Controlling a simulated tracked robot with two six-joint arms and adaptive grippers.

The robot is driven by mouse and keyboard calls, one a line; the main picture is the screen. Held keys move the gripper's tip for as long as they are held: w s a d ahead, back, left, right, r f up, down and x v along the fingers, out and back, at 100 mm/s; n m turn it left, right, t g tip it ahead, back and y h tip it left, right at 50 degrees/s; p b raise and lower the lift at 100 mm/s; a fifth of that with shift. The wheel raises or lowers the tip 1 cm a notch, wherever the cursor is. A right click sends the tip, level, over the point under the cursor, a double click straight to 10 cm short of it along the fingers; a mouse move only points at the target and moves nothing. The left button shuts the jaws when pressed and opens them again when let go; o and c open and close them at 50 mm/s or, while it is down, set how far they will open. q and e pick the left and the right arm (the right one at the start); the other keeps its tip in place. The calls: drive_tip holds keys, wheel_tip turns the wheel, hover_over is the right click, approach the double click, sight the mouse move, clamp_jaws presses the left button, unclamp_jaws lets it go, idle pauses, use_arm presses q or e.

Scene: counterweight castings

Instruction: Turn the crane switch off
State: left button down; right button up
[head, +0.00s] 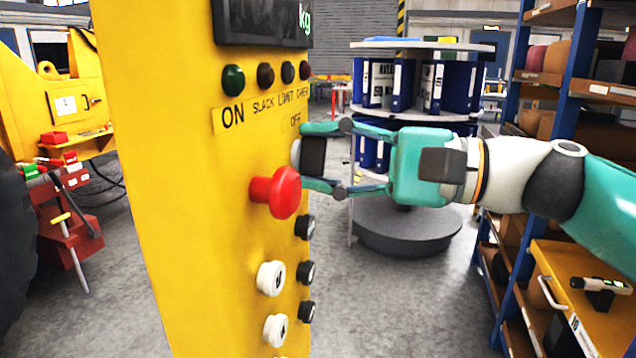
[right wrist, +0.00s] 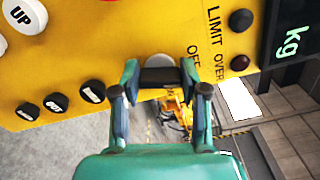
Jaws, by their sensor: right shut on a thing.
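The yellow crane panel (head: 190,200) stands upright left of centre in the head view. Its rotary switch has a black handle (head: 313,157) on a pale round base (head: 297,153), below the OFF label (head: 295,121) and to the right of the ON label (head: 232,116). My right gripper (head: 318,158) comes from the right and is shut on the handle, one finger above and one below. In the right wrist view the black handle (right wrist: 160,78) lies crosswise between the fingers (right wrist: 160,92), with OFF (right wrist: 194,58) beside it. My left gripper is not in view.
A red mushroom button (head: 284,193) sits just below the switch. White buttons (head: 270,277) and black buttons (head: 306,272) are lower on the panel. Above are small lamps (head: 265,75) and a kg display (head: 262,22). A binder carousel (head: 405,240) and shelving (head: 572,70) stand behind.

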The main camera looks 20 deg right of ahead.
drive_tip(key=shift+f+n+b, duration=0.25)
drive_tip(key=shift+n+b, duration=1.05)
drive_tip(key=shift+n, duration=0.4)
drive_tip(key=o, duration=1.1)
drive_tip(key=shift+r, duration=0.1)
drive_tip(key=shift+o, duration=0.2)
drive_tip(key=shift+d, duration=0.1)
drive_tip(key=v, duration=1.2)
